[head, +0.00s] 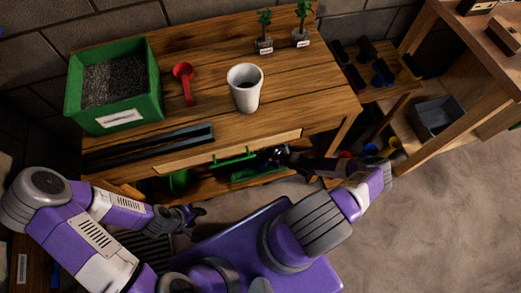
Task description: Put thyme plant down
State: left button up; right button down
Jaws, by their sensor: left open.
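Two small green plants in grey labelled pots stand at the back right of the wooden workbench (205,65), one plant (264,42) left of the other plant (302,36). Their labels are too small to read, so I cannot tell which is thyme. My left gripper (197,212) is open and apart from both plants, in front of the bench. I see nothing held in it. My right gripper (274,157) is at the bench's front edge, near a green handle-like piece (234,157). It is small and dark, and I cannot tell its jaws or any contact.
A green bin of dark soil (153,84) stands at the bench's left, beside a red scoop (184,72) and a tall white pot (246,101). A long dark tray (165,141) lies along the front. A grey bin (436,116) sits on the right shelf. Floor at right is clear.

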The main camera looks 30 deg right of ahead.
jog(key=shift+w+a+r+g, duration=0.2)
jog(key=shift+w+g, duration=0.15)
jog(key=shift+g, duration=0.15)
jog(key=shift+f+h+b, duration=0.3)
jog(key=shift+f+b, duration=0.15)
jog(key=shift+f, duration=0.5)
jog(key=shift+f, duration=0.1)
jog(key=c, duration=1)
grip_release()
